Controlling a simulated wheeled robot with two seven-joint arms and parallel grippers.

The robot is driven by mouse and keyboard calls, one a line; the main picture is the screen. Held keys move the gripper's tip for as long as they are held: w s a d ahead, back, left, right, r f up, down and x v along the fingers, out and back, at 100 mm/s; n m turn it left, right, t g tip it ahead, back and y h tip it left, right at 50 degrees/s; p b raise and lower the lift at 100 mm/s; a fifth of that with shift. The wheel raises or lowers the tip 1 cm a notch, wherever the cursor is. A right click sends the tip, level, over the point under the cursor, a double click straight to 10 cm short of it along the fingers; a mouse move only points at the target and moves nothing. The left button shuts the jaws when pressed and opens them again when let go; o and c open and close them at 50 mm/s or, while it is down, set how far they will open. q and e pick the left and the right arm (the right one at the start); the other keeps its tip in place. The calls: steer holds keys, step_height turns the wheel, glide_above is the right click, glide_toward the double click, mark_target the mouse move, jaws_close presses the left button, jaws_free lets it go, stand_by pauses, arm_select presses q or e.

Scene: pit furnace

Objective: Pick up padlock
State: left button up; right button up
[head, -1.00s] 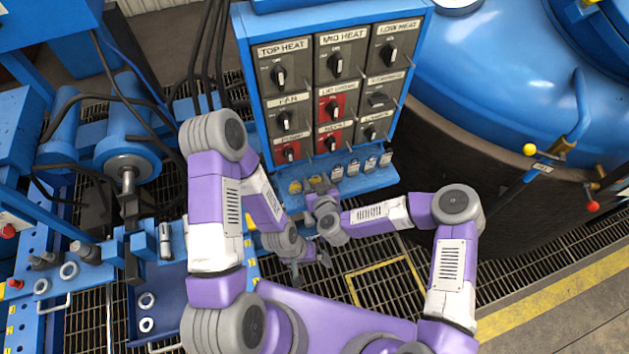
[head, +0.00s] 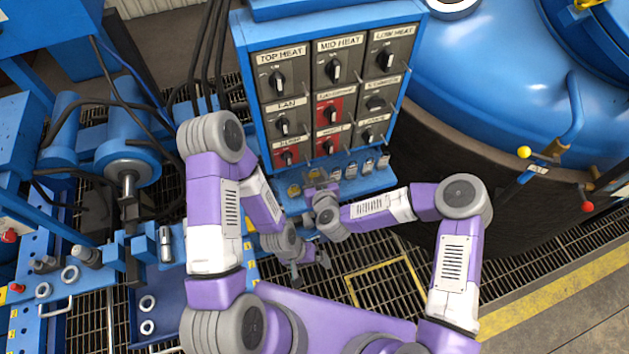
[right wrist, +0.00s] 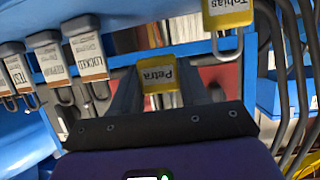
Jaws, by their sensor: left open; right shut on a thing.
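A yellow padlock labelled "Petra" (right wrist: 160,76) sits between the two fingers of my right gripper (right wrist: 165,92) in the right wrist view. The gripper is shut on it. In the head view my right gripper (head: 318,188) is at the front of the blue ledge under the switch panel, and it mostly hides this padlock. A second yellow padlock, labelled "Tobias" (right wrist: 228,14), hangs at the upper right of the wrist view. My left gripper (head: 311,272) is open and empty, below the right one, over the floor grating.
Several grey padlocks with white labels (right wrist: 86,56) hang in a row beside the held one; they also show on the ledge (head: 367,183) in the head view. The switch panel (head: 333,95) rises behind. The large blue furnace (head: 480,90) stands to the right.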

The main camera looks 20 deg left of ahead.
mark_target(314, 175)
step_height(314, 175, up, 13)
steer(key=p, duration=0.2)
steer(key=shift+p, duration=0.35)
